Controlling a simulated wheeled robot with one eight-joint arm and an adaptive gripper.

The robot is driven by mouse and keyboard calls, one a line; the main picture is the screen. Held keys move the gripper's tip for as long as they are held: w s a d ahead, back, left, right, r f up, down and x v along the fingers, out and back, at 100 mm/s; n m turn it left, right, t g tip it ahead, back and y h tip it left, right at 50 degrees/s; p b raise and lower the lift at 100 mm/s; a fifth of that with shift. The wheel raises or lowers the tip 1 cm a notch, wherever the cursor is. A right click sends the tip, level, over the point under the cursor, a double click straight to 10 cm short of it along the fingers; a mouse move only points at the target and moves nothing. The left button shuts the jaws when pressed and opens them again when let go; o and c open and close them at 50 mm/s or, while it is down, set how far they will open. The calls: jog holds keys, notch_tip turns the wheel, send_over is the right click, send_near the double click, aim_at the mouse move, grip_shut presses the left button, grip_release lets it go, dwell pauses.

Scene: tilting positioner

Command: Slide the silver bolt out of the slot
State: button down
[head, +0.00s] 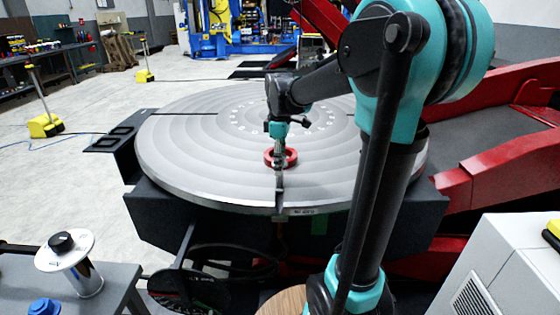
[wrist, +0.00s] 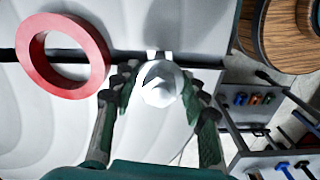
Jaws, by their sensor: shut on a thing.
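The silver bolt (wrist: 158,84) stands between my gripper's two dark fingers in the wrist view. My gripper (wrist: 160,98) is shut on it. A dark straight slot (wrist: 203,62) in the round metal table runs past the bolt toward the table's rim. The bolt's foot is largely hidden, so I cannot tell how deep it sits in the slot. In the head view my gripper (head: 279,178) points down over the near part of the table (head: 190,150), close to the front rim. The bolt cannot be made out there.
A red ring (wrist: 38,62) lies flat on the table, left of the bolt in the wrist view; it also shows behind my gripper in the head view (head: 292,159). Beyond the rim are a tool bench (wrist: 262,148) and a round wooden top (wrist: 272,30).

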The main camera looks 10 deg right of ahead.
jog(key=shift+s+a, duration=0.2)
jog(key=shift+s, duration=0.65)
jog(key=shift+s+a, duration=0.15)
jog(key=shift+s, duration=0.7)
jog(key=shift+s, duration=0.15)
jog(key=s+a, duration=0.1)
jog(key=s, duration=0.6)
jog(key=shift+s+a, duration=0.3)
dwell(0.4)
jog(key=shift+s, duration=0.1)
dwell(0.5)
jog(key=shift+s+a, duration=0.15)
jog(key=shift+s, duration=0.65)
jog(key=shift+s+a, duration=0.15)
jog(key=shift+s, duration=0.65)
notch_tip(320, 180, up, 7)
dwell(0.4)
